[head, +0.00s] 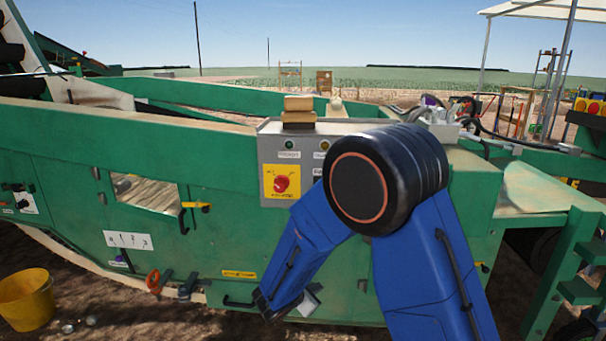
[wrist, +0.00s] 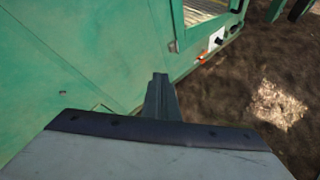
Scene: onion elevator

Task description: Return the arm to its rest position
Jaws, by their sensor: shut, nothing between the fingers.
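My arm is folded in the middle of the head view, with its big black elbow joint high and its blue links running down from it. The forearm slopes down to the left in front of the green machine (head: 225,245). In the wrist view my gripper (wrist: 161,82) shows as a narrow dark shape with its fingers together, shut and empty. It points along the green machine side (wrist: 95,50), with bare soil to its right. I cannot tell whether it touches the panel.
A yellow bucket (head: 27,298) is on the soil at left. Green steps (head: 575,260) stand at right. An orange-red handle (head: 153,281) sticks out low on the machine.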

